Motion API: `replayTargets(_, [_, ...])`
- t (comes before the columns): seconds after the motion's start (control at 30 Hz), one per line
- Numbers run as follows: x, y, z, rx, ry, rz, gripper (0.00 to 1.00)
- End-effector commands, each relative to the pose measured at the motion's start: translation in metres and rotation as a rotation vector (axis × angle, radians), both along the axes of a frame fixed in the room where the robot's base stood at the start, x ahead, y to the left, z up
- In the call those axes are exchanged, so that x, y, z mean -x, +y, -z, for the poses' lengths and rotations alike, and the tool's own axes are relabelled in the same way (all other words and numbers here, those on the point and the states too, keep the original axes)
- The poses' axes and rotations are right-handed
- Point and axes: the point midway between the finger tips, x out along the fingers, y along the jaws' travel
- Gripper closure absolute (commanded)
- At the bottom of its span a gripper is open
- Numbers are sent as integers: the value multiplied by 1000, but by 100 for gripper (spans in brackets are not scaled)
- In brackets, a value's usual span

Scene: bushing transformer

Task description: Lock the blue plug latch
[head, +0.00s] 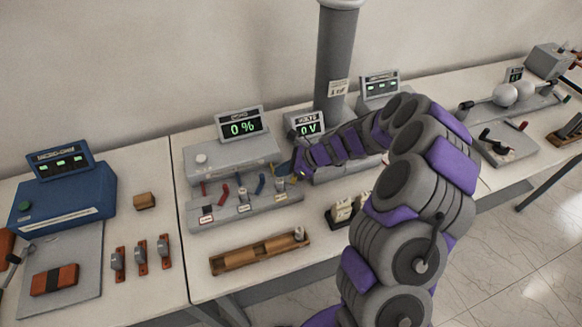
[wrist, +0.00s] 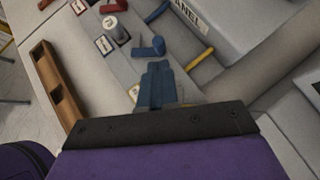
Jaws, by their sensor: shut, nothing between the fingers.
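My gripper (head: 298,162) is over the right part of a grey panel (head: 240,207) on the bench. In the wrist view its dark blue fingers (wrist: 156,70) are together, with nothing visible between them. Just beyond the fingertips, a short blue latch-like piece (wrist: 148,49) stands on the grey panel, apart from the fingers by a small gap. A second blue handle (wrist: 157,12) lies farther up. In the head view a blue handle (head: 261,184) shows left of my gripper; I cannot tell which of the two it is.
Red handles (head: 224,192) stand to the left on the panel, and a yellow handle (wrist: 200,59) lies to the right. A silver cylinder (wrist: 115,28) rises beside the blue piece. A wooden tray (head: 258,252) lies in front. A grey column (head: 335,60) stands behind.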

Motion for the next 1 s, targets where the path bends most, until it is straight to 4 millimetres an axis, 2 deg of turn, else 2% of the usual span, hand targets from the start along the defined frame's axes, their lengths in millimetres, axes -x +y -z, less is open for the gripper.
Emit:
replayTargets(0.1, [-2,15,13,-2,1,-3,100])
replayTargets(0.3, [-6,27,24,-2,-2,-1,100])
replayTargets(1.0, [-10,30,26,3,-3,-44,100])
